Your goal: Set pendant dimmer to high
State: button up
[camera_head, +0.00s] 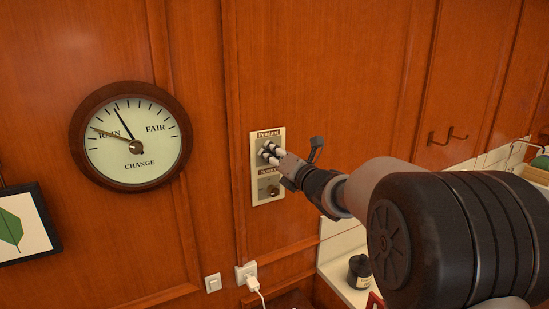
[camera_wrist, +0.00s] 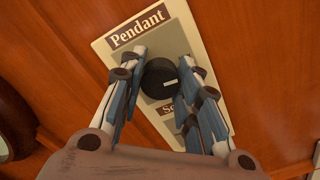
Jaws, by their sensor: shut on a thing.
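The pendant dimmer is a round black knob (camera_wrist: 159,76) with a small pale mark, below the "Pendant" label on a cream wall plate (camera_wrist: 183,32). In the head view the plate (camera_head: 280,198) is upright on the wood panelling, and the upper knob is hidden by my fingers. My gripper (camera_head: 270,151) reaches it from the right. In the wrist view my gripper (camera_wrist: 164,82) has one finger on each side of the knob, shut on it. A lower knob (camera_head: 270,190) sits under a second label, which my finger partly covers in the wrist view.
A round wall dial (camera_head: 140,168) hangs left of the plate. A white switch (camera_head: 213,283) and a socket with a plug (camera_head: 246,272) are below it. A dark jar (camera_head: 360,270) stands on the counter below my arm.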

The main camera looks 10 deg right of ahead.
jog(key=m+b, duration=0.1)
jog(key=m, duration=0.8)
jog(key=shift+p, duration=0.3)
jog(key=m+p, duration=0.1)
jog(key=m, duration=0.3)
jog(key=shift+m, duration=0.3)
jog(key=m+p, duration=0.2)
jog(key=m, duration=0.2)
jog(key=shift+r, duration=0.1)
jog(key=m+p, duration=0.1)
jog(key=m, duration=0.3)
jog(key=shift+p, duration=0.4)
jog(key=m+p, duration=0.2)
jog(key=m, duration=0.2)
jog(key=shift+m, duration=0.3)
jog(key=m+p, duration=0.2)
jog(key=m, duration=0.2)
jog(key=shift+m, duration=0.3)
jog(key=shift+m+p, duration=1.05)
jog(key=shift+m, duration=0.75)
